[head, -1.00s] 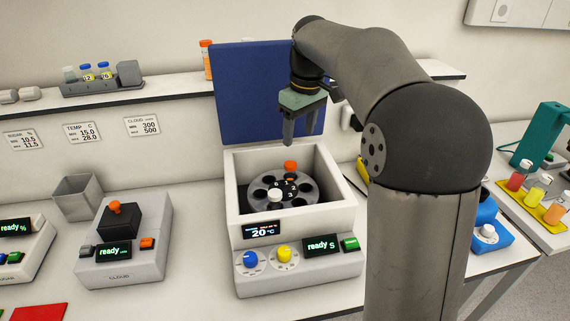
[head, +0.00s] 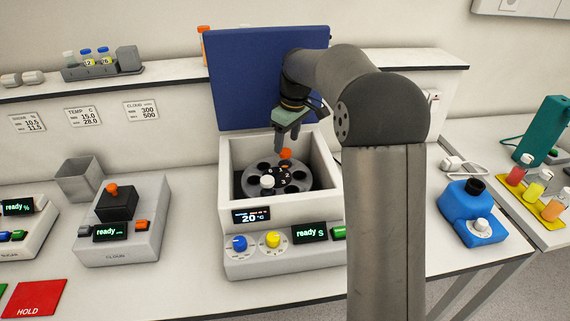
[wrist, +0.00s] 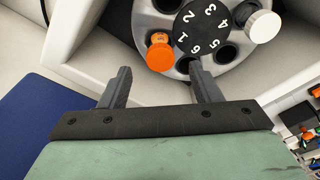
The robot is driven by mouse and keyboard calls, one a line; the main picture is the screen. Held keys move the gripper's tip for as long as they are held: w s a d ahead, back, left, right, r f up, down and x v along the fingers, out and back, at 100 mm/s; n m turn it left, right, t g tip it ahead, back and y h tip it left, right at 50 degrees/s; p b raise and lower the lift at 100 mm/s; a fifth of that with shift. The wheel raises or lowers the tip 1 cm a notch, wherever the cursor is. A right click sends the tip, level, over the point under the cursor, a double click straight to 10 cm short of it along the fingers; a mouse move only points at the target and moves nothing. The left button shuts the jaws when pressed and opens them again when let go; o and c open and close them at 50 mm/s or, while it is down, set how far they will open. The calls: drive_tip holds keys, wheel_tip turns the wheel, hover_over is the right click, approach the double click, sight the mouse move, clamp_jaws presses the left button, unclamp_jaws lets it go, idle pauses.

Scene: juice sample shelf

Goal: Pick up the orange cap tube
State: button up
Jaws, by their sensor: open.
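The orange cap tube (head: 285,154) stands in a hole of the round numbered rotor (head: 252,183) inside the open white centrifuge (head: 238,212). My gripper (head: 287,143) is over the back of the rotor, beside the cap. In the wrist view my gripper (wrist: 160,72) is open, its fingers apart with nothing between their pads. A white-capped tube (wrist: 263,26) stands in another rotor hole; it shows in the head view (head: 267,181) at the front.
The blue lid (head: 245,85) stands upright behind the rotor, close to my gripper. The white housing walls surround the rotor. A shelf (head: 180,83) runs behind, with a rack of vials (head: 100,68). A blue device (head: 482,213) stands at the right.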

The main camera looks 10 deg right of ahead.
sight(285, 151)
drive_tip(key=shift+w+a+f+p, duration=0.15)
drive_tip(key=shift+f+p, duration=0.25)
drive_tip(key=shift+f, duration=0.95)
drive_tip(key=shift+w+a+f+p, duration=0.1)
drive_tip(key=shift+f+p, duration=0.25)
drive_tip(key=shift+f, duration=1)
drive_tip(key=c, duration=1.1)
